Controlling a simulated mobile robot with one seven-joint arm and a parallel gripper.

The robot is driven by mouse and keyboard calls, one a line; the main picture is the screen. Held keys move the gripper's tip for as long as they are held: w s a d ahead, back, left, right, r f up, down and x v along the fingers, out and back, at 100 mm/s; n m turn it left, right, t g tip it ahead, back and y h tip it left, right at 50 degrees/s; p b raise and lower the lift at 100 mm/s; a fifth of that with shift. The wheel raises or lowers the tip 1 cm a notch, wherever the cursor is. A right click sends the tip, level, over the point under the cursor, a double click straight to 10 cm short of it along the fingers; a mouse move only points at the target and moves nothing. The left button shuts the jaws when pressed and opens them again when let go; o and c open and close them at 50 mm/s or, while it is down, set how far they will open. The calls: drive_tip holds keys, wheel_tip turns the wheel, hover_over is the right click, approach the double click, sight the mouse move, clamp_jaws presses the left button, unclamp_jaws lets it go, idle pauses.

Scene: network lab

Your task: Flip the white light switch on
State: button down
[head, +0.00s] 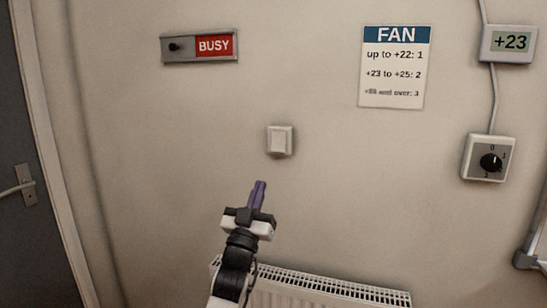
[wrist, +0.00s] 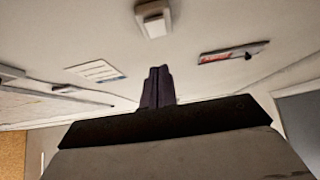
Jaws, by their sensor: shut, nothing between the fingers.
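The white light switch (head: 280,140) is on the wall near the middle of the head view. It also shows at the top of the wrist view (wrist: 154,18). Which way its rocker is tilted is too small to tell. My gripper (head: 260,184) is below and slightly left of the switch in the head view, with its purple fingers pointing up toward it. The fingers (wrist: 158,70) are shut together with nothing between them. A gap shows between the fingertips and the switch in both views.
A FAN notice (head: 394,66), a +23 display (head: 509,43) and a rotary knob box (head: 488,159) are on the right. A radiator (head: 330,291) stands below. A door (head: 22,150) is at far left. The wall around the switch is clear.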

sight(277, 146)
drive_tip(key=p+x, duration=0.1)
drive_tip(key=x, duration=0.2)
drive_tip(key=f+p+x, duration=0.1)
drive_tip(key=p+x, duration=0.1)
drive_tip(key=x, duration=0.2)
drive_tip(key=w+p+x, duration=0.1)
drive_tip(key=x, duration=0.3)
drive_tip(key=shift+w+d+f+p, duration=0.15)
drive_tip(key=shift+w+d+p, duration=0.15)
drive_tip(key=shift+p, duration=0.1)
drive_tip(key=shift+w+d+f, duration=0.1)
drive_tip(key=shift+w+d, duration=0.05)
drive_tip(key=shift+w, duration=0.25)
drive_tip(key=shift+f, duration=0.1)
drive_tip(key=shift+w+d+f+t+b, duration=0.15)
drive_tip(key=shift+w+f+t+b, duration=0.2)
drive_tip(key=shift+b, duration=0.8)
drive_tip(key=shift+r, duration=0.35)
